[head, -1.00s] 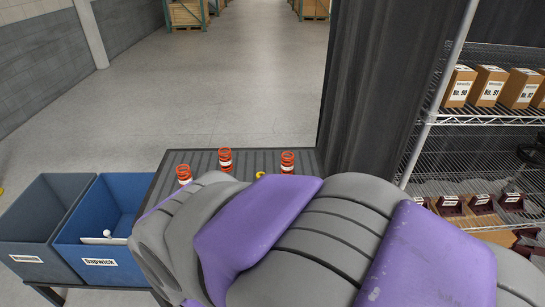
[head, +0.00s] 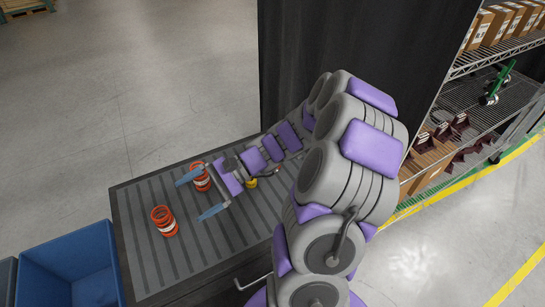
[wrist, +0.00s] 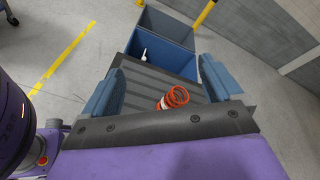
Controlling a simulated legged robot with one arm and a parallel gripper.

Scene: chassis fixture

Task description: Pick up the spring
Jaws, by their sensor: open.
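Two orange-red springs with white bands stand on the dark ribbed table (head: 135,205) in the head view. One spring (head: 165,222) stands at the table's left part. The other spring (head: 202,180) stands close to the upper finger of my gripper (head: 201,193). My gripper is open and empty, its two blue fingers spread wide. In the wrist view, a spring (wrist: 177,97) shows between the fingers of my gripper (wrist: 160,68), nearer the right finger. Its lower part is hidden by the gripper's edge. I cannot tell whether a finger touches it.
A blue bin (head: 70,270) stands left of the table; it also shows in the wrist view (wrist: 165,57), with a grey bin (wrist: 166,23) beyond. A small yellow item (head: 251,183) is by my gripper. A dark curtain (head: 340,50) and wire shelving (head: 480,95) stand behind and right.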

